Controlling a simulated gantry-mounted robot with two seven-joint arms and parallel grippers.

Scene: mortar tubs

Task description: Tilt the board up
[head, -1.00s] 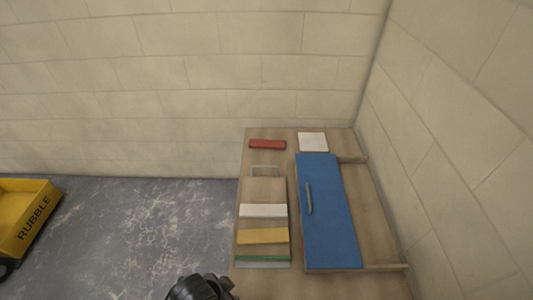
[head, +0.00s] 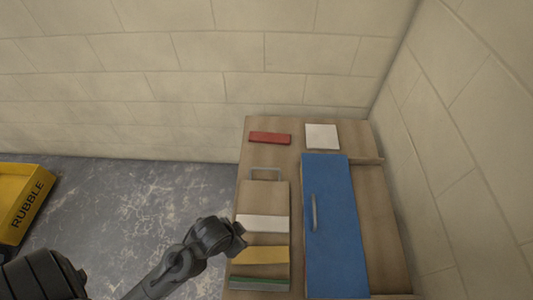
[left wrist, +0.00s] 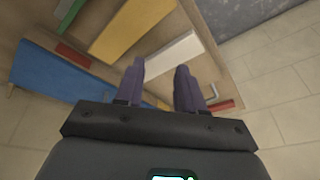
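A wooden board (head: 262,198) with a metal loop handle (head: 265,170) at its far end lies flat on the wooden table. White (head: 262,222), yellow (head: 259,255) and green (head: 257,283) strips lie across it. A blue panel (head: 333,220) with a grey bar handle (head: 314,211) lies to its right. My left gripper (head: 241,236) is over the board's left edge, near the white and yellow strips. In the left wrist view its fingers (left wrist: 162,78) are apart with nothing visible between them, near the white strip (left wrist: 173,54). My right gripper is not in view.
A red block (head: 270,138) and a white square (head: 321,137) lie at the table's far end. A yellow rubble tub (head: 27,195) stands on the floor at the left. Block walls close off the back and right. The floor between tub and table is clear.

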